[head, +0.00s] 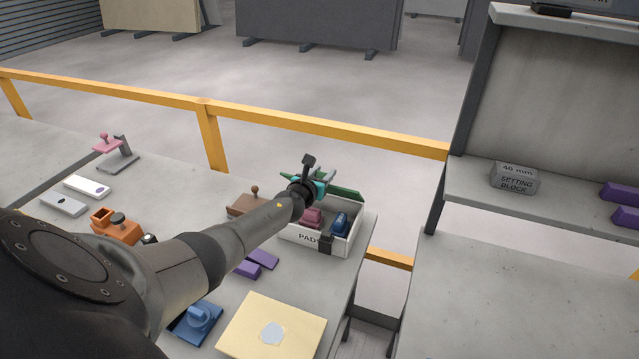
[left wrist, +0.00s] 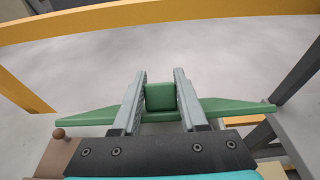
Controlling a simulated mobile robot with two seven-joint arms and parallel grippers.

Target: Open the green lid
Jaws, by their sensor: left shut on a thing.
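The white box marked PADS (head: 344,243) stands near the far edge of the stone slab bench. Its green lid (head: 347,193) is raised along the box's back side, so the inside shows. A pink thing (head: 312,217) and a blue thing (head: 340,222) are in the box. My left gripper (head: 325,177) is at the lid. In the left wrist view its two fingers (left wrist: 160,80) are shut on the green tab of the lid (left wrist: 235,107). My arm hides part of the box's left side. My right gripper is not in view.
A brown block with a knob (head: 243,205) sits left of the box. Purple pieces (head: 262,260), a blue tool (head: 197,319) and a cream board (head: 272,330) lie in front. A yellow rail (head: 300,130) runs behind. A shelf with a setting block (head: 514,180) stands right.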

